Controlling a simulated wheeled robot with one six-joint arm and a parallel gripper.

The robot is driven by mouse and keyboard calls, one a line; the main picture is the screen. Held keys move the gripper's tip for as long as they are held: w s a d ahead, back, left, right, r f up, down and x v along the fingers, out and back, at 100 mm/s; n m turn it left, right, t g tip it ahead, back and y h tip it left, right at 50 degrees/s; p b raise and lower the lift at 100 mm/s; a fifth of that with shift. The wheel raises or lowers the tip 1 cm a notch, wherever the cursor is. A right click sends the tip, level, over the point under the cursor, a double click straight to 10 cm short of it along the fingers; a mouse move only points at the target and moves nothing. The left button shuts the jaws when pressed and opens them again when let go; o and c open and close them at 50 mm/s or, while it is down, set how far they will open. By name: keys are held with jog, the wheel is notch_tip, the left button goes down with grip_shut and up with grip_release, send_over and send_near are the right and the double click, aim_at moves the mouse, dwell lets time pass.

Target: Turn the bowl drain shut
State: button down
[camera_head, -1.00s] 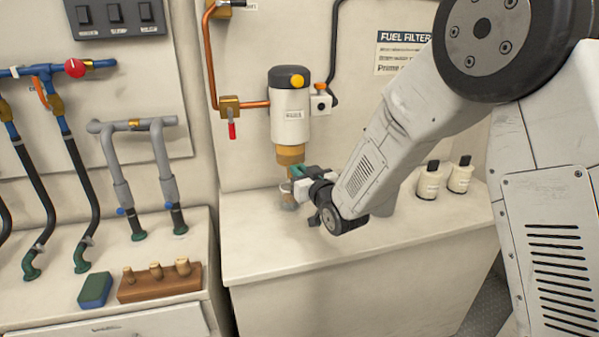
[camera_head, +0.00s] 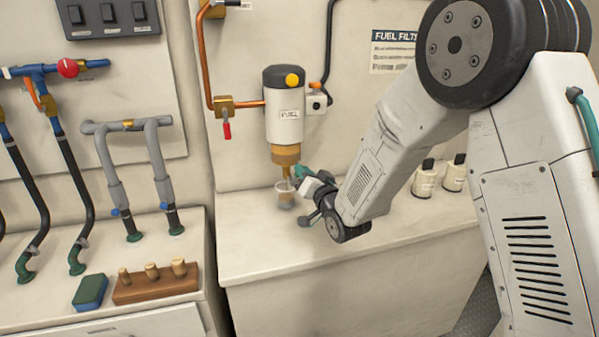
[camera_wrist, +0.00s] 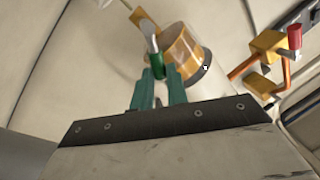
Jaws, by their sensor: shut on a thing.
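The fuel filter (camera_head: 284,118) is a white cylinder with a dark cap on the back wall. Its amber bowl (camera_head: 285,155) is at the bottom, with a thin brass drain (camera_head: 287,172) below. My gripper (camera_head: 300,175) is at the drain, on its right side, tilted. In the wrist view, my teal fingers (camera_wrist: 160,88) are shut on the drain's green handle (camera_wrist: 152,45), beside the amber bowl (camera_wrist: 183,52). The handle's exact angle is hard to tell. A small cup (camera_head: 285,194) stands on the counter under the drain.
A red-handled valve (camera_head: 227,130) on copper pipe is left of the filter. Two white bottles (camera_head: 425,180) stand on the counter behind my arm. A wooden block with plugs (camera_head: 155,285) and a sponge (camera_head: 90,292) lie at the lower left. The counter front is clear.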

jog(key=shift+w+d+f+m+t+h, duration=0.1)
jog(key=shift+d+f+m+t+h, duration=0.5)
jog(key=shift+m, duration=1.75)
jog(key=shift+w+d+f+m+t+h, duration=0.15)
jog(key=shift+f+m+h, duration=0.2)
jog(key=shift+f+m, duration=1.4)
jog(key=shift+w+d+f+m+t+h, duration=0.1)
jog(key=shift+d+m+t+h, duration=0.3)
jog(key=shift+m, duration=2.6)
jog(key=shift+s, duration=0.1)
jog(key=c, duration=1.4)
grip_release()
jog(key=v, duration=0.7)
jog(key=shift+s+f, duration=0.1)
jog(key=shift+s, duration=0.25)
